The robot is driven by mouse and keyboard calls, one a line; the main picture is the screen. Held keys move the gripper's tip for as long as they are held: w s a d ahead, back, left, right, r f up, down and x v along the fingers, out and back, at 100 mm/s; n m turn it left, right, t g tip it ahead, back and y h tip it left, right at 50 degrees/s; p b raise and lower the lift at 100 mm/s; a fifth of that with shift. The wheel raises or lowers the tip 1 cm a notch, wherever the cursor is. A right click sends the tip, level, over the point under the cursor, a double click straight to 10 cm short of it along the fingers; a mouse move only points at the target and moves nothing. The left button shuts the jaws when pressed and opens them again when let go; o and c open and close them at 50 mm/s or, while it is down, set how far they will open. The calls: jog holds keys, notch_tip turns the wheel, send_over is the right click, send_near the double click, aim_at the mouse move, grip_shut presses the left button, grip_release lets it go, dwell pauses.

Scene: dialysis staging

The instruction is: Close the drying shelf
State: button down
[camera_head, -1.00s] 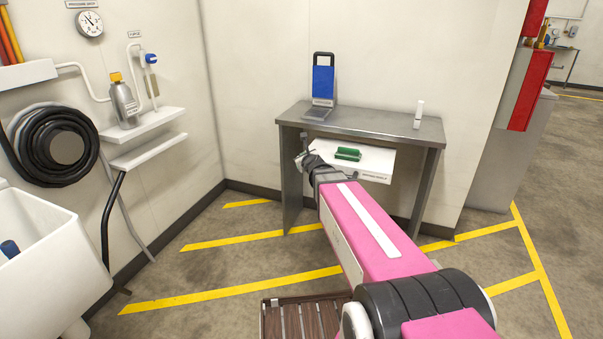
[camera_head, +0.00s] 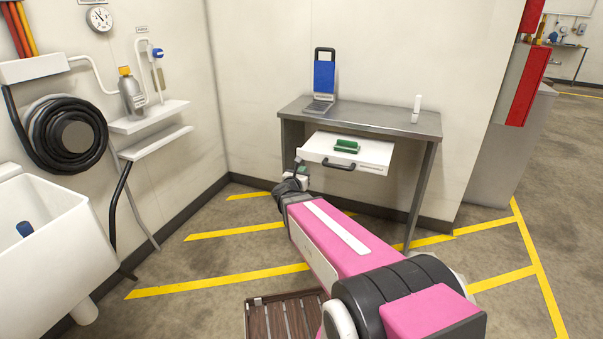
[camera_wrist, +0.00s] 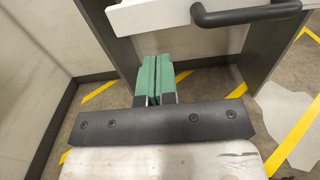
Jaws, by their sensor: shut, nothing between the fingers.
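The drying shelf (camera_head: 375,155) is a white drawer-like shelf under the metal table (camera_head: 400,121). It is pulled out toward me, and a dark bar handle (camera_head: 340,166) is on its front. A green item (camera_head: 346,146) lies on it. My gripper (camera_head: 299,164) is near the shelf's left front corner, left of the handle. In the wrist view, the green-padded fingers (camera_wrist: 155,68) are shut and empty, below the shelf front (camera_wrist: 150,15) and left of the handle (camera_wrist: 245,15). Contact with the shelf cannot be told.
A blue-and-grey device (camera_head: 323,80) and a small white bottle (camera_head: 416,108) stand on the table. A white basin (camera_head: 50,260) and wall ledges (camera_head: 150,117) are at left. A slatted brown platform (camera_head: 285,318) lies on the floor near me. Floor before the table is mostly clear.

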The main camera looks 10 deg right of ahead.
aim_at(327, 140)
jog(key=x, duration=1.1)
jog(key=x, duration=2.1)
jog(key=shift+w+d, duration=0.1)
jog(key=shift+d, duration=0.1)
jog(key=shift+a, duration=0.1)
